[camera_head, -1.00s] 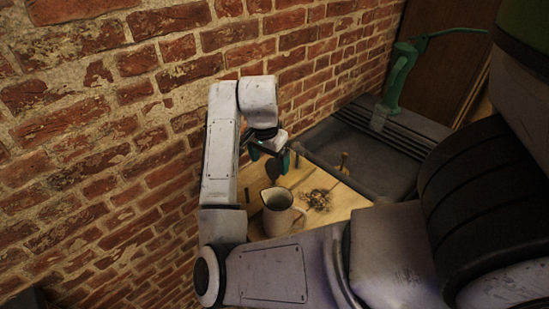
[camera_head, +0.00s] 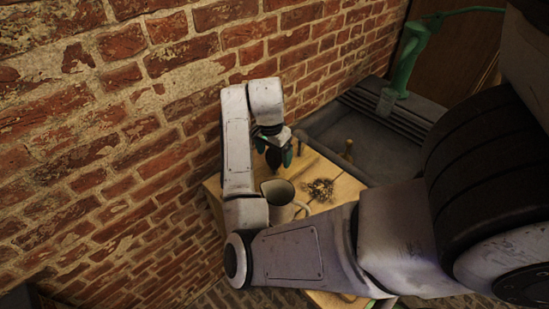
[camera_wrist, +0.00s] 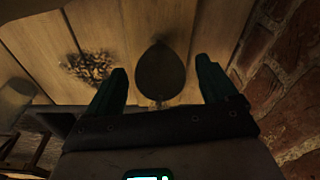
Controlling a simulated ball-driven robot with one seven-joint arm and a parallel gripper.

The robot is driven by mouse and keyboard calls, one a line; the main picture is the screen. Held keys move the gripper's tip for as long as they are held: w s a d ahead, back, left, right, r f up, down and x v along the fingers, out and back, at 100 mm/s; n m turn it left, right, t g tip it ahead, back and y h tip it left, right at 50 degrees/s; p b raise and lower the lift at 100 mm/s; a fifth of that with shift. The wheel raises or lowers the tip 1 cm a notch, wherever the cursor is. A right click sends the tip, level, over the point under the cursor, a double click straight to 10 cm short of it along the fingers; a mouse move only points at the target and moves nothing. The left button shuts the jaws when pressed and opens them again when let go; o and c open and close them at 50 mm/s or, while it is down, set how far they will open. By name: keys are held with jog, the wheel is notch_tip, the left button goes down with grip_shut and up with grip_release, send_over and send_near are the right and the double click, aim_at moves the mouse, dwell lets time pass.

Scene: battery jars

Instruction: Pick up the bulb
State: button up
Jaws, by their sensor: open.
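My gripper (camera_wrist: 161,66) is open, with one dark green finger on each side of the bulb and a visible gap at both sides. In the head view my gripper (camera_head: 275,150) is over the far part of the wooden table, and the dark bulb (camera_head: 273,159) shows between and just below the fingers. I cannot tell what supports the bulb.
A pale jug (camera_head: 277,191) with a handle stands on the wooden table (camera_head: 340,190) close to my arm. A pile of small brown bits (camera_head: 318,189) lies beside it. A brick wall (camera_head: 130,130) borders the left. A dark basin (camera_head: 365,140) with a green pump (camera_head: 403,72) is behind.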

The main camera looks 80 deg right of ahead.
jog(key=shift+s+d+f, duration=0.1)
jog(key=shift+d+f, duration=0.1)
jog(key=shift+f, duration=1.15)
jog(key=shift+c, duration=0.3)
jog(key=c, duration=1.2)
